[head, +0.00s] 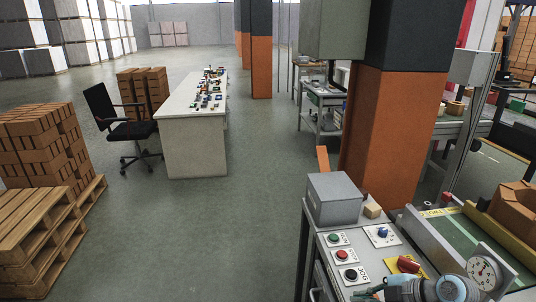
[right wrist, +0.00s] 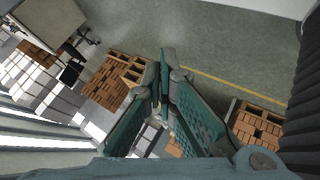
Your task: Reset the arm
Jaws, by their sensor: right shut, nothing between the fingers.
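My right arm comes in at the bottom right of the head view, over the front of the grey workstation (head: 300,240). Its gripper (head: 368,293) points left, just below the panel with the black button (head: 350,275). In the right wrist view the teal fingers of the right gripper (right wrist: 166,62) meet at their tips, with nothing held between them. I cannot tell from the head view how far the gripper is above the surface. My left gripper is in neither view.
The workstation bears a green button (head: 334,238), a red button (head: 342,255), a grey box (head: 334,198) and a dial gauge (head: 485,272) close to my right arm. An orange column (head: 390,135) stands behind. Open floor (head: 225,225) lies left, before brick pallets (head: 45,240).

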